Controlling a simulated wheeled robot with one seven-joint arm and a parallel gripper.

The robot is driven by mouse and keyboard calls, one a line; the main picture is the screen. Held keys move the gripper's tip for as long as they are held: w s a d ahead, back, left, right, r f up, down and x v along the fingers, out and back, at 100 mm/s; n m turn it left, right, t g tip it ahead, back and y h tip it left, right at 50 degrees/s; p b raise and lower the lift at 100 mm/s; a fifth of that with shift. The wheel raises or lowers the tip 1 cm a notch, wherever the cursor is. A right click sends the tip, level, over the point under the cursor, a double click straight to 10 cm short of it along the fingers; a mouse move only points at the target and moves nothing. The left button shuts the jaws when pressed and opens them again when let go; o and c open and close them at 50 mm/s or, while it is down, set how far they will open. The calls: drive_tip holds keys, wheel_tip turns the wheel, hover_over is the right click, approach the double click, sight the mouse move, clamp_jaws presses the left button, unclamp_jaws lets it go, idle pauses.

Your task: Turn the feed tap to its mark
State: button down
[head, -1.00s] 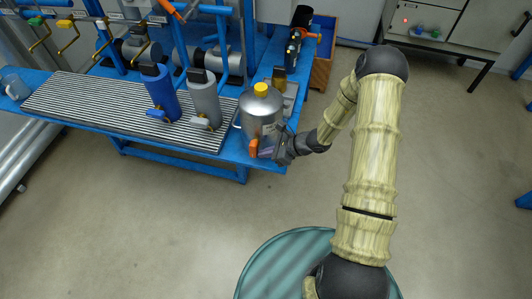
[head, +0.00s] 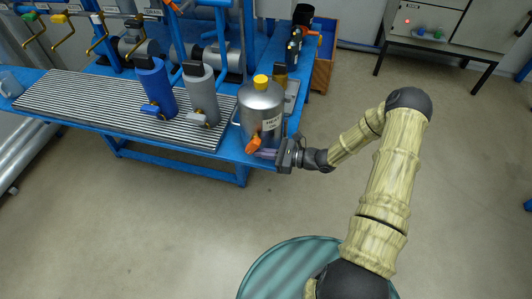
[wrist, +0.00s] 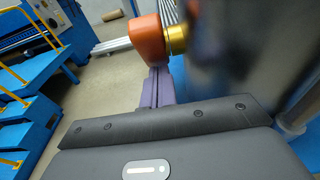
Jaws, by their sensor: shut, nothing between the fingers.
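A silver canister (head: 260,105) with a yellow cap stands at the front right corner of the blue bench. An orange tap handle (head: 253,145) sits low on its front, slanted in the head view. In the wrist view the handle (wrist: 147,38) shows close up on a brass stem (wrist: 176,39). My gripper (head: 262,154) is shut and empty just below and right of the handle. Its purple fingers (wrist: 157,88) reach toward the handle's lower end; I cannot tell whether they touch. I make out no mark for the tap.
A blue cylinder (head: 152,82) and a grey cylinder (head: 201,92), each with a small tap, stand on the ribbed drain grid (head: 90,105) to the left. Pipe taps with coloured handles hang at the back left. The floor (head: 150,230) before the bench is clear.

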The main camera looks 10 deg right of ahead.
drive_tip(key=shift+a+f+t+y+b, duration=0.2)
drive_tip(key=shift+t+y+b, duration=0.15)
drive_tip(key=shift+y, duration=0.45)
drive_tip(key=shift+d, duration=0.1)
drive_tip(key=v, duration=1.7)
drive_tip(key=shift+d, duration=0.15)
